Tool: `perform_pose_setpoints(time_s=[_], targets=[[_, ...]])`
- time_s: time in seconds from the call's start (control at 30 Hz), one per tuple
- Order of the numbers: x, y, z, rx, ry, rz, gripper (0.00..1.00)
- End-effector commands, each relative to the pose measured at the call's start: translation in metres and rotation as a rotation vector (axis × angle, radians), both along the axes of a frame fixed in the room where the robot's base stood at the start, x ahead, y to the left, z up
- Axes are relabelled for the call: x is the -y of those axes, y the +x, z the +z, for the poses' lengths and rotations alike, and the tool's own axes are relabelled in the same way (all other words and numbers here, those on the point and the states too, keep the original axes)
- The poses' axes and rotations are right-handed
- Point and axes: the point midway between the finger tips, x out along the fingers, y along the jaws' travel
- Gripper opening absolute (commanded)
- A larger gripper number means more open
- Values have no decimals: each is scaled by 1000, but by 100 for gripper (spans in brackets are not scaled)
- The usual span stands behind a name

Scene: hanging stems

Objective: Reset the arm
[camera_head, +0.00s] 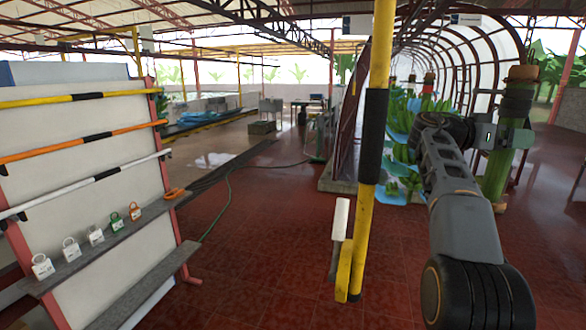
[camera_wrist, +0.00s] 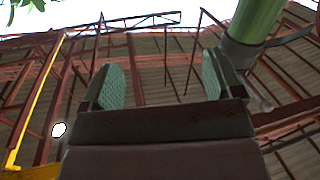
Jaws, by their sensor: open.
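My gripper (camera_wrist: 161,72) is open in the wrist view. Its two green-padded fingers stand wide apart with nothing between them, and beyond them is the roof. A thick green stem-like cylinder (camera_wrist: 256,18) shows in the wrist view at the upper right, beyond and outside the right finger. In the head view my arm rises at the right, bent, with its far end beside an upright green cylinder with a brown top (camera_head: 497,175). Whether the arm touches this cylinder cannot be told.
A yellow pole (camera_head: 382,50) with a black sleeve stands upright near my arm. A rack panel (camera_head: 90,180) at left carries several poles, and padlock-like tags (camera_head: 42,266) stand on its shelf. Hanging green bunches (camera_head: 400,120) are behind. The red floor (camera_head: 270,240) is mostly clear.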

Motion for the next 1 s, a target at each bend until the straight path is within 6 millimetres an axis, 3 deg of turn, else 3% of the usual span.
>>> perform_pose_setpoints(time_s=[0.17,0.37,0.57,0.67,0.77,1.0], targets=[[-1,20,-37,-160,95,77,86],[-7,35,-99,-390,262,208,86],[-45,27,-175,-639,488,436,86],[-84,7,-219,-761,626,605,86],[-132,-27,-260,-850,761,788,86],[-238,-130,-335,-890,1004,1136,86]])
